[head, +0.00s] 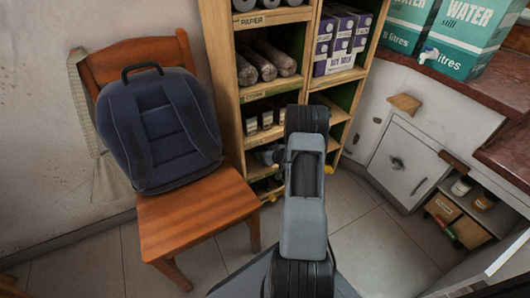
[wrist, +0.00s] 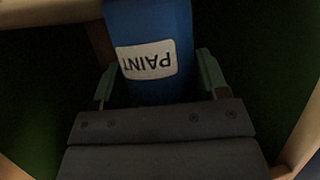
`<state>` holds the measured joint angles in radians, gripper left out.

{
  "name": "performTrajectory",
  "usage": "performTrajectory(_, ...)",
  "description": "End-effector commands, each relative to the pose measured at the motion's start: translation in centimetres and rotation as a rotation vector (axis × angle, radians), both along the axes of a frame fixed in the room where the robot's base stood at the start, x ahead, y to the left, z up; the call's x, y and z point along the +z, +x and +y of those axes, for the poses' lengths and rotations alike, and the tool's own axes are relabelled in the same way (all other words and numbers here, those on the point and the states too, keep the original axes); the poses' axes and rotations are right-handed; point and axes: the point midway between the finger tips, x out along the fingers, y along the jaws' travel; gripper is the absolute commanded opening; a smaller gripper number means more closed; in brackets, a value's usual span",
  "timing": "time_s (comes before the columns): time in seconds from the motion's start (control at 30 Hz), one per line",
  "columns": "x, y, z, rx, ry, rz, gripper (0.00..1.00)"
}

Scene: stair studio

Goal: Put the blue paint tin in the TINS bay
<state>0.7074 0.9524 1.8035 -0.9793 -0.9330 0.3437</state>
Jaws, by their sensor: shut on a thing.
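The blue paint tin (wrist: 160,92) fills the upper middle of the wrist view, with a white PAINT label that reads upside down. My gripper (wrist: 157,76) is shut on it, with one green finger on each side. Dark green surfaces and wooden edges surround them, like the inside of a shelf compartment. In the head view my own arm hides the gripper and the tin, in front of the wooden shelf unit (head: 229,98). No TINS label can be read in either view.
A wooden chair (head: 210,205) with a blue backpack (head: 160,130) stands left of the shelf. Shelf bays hold grey rolls (head: 274,60) and purple-white boxes (head: 341,42). A low white cabinet (head: 405,165) and a counter with water boxes (head: 465,35) stand right. Tiled floor (head: 375,240) is clear between.

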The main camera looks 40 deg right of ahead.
Motion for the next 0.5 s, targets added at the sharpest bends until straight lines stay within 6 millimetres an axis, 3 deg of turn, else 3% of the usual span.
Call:
performTrajectory(0.23,-0.31,0.01,-0.01,0.000,-0.001,-0.002,0.32)
performTrajectory(0.27,-0.39,-0.02,0.01,0.000,0.000,0.000,0.68)
performTrajectory(0.5,-0.30,-0.04,0.01,0.000,0.000,0.000,0.91)
